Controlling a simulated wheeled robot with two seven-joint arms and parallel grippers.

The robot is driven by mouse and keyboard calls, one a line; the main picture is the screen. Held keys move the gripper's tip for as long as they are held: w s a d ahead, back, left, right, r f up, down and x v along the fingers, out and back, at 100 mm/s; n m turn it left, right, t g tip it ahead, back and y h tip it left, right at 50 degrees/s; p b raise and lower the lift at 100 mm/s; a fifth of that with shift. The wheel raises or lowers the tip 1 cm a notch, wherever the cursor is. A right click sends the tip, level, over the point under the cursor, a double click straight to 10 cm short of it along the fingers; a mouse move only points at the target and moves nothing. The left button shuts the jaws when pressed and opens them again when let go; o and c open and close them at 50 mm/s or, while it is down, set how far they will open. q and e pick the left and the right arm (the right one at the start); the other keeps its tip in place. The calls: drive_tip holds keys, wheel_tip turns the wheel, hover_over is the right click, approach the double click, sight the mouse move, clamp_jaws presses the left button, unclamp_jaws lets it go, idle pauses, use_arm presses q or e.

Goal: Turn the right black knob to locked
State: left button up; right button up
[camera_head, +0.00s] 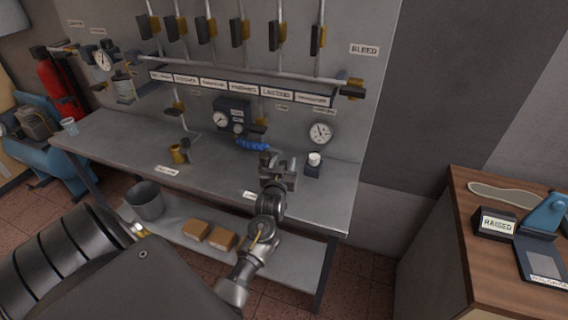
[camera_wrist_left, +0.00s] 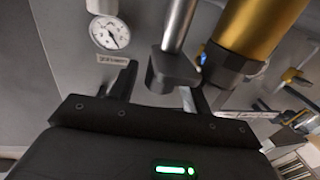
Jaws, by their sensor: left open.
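My left gripper (camera_head: 277,168) is over the grey bench, its arm reaching up from the lower left. In the left wrist view, its two dark fingers (camera_wrist_left: 161,90) are apart. A black block-shaped knob (camera_wrist_left: 172,72) on the end of a steel rod shows between and beyond them; I cannot tell whether they touch it. Beside it is a brass cylinder with a dark collar (camera_wrist_left: 240,45). In the head view, several black handles with brass parts hang along the wall, the rightmost being a black handle (camera_head: 318,40). I cannot tell which is the knob in the wrist view. No locked mark is readable.
A round gauge (camera_head: 320,132) is on the wall; a gauge also shows in the wrist view (camera_wrist_left: 110,32). A blue item (camera_head: 253,145), a brass cup (camera_head: 178,153) and a black stand with a white top (camera_head: 313,167) are on the bench (camera_head: 120,135). A wooden cabinet (camera_head: 480,270) stands right.

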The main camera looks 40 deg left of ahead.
use_arm(q)
drive_tip(key=c, duration=0.9)
drive_tip(key=shift+c, duration=0.2)
drive_tip(key=shift+h, duration=0.3)
drive_tip(key=shift+m+t+h, duration=0.6)
drive_tip(key=shift+m+h, duration=0.2)
drive_tip(key=m+h, duration=0.2)
drive_tip(key=h, duration=0.1)
drive_tip(key=shift+a+t, duration=0.1)
drive_tip(key=shift+t, duration=0.3)
drive_tip(key=m+h, duration=0.3)
drive_tip(key=h, duration=0.2)
drive_tip(key=shift+m+h, duration=0.3)
drive_tip(key=shift+h, duration=0.1)
drive_tip(key=shift+h+b, duration=0.3)
